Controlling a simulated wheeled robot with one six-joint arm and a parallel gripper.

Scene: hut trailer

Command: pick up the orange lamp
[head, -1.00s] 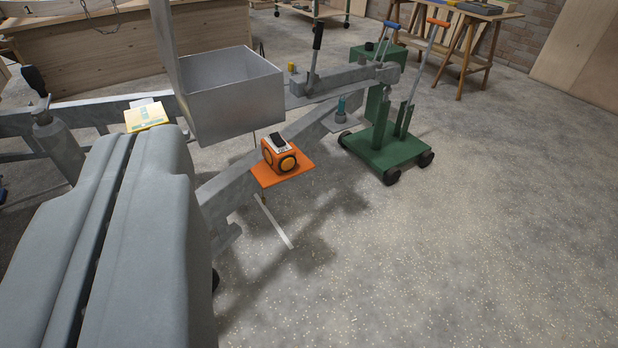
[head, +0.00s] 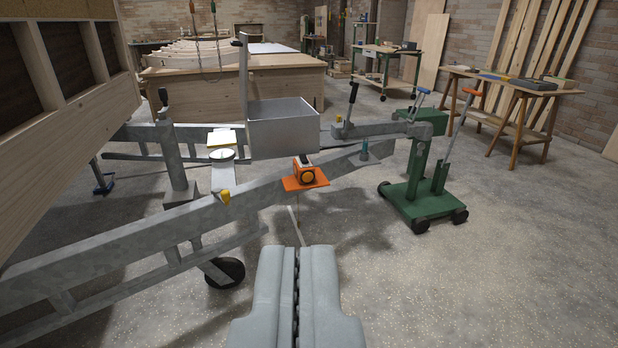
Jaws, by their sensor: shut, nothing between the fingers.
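The orange lamp (head: 304,173) is a small boxy lamp with a dark round face and a pale and dark top. It sits upright on an orange plate (head: 292,185) at the trailer's grey drawbar (head: 270,194). My gripper (head: 297,250) shows at the bottom middle as two grey fingers side by side, shut and empty. The gripper appears below the lamp in the picture, with a clear gap between them. The lamp's back side is hidden.
An open grey metal box (head: 283,132) stands just behind the lamp. A green wheeled trolley (head: 424,200) stands to the right. A yellow-handled item (head: 224,197) is on the left beam. Wooden trailer framing (head: 50,130) fills the left.

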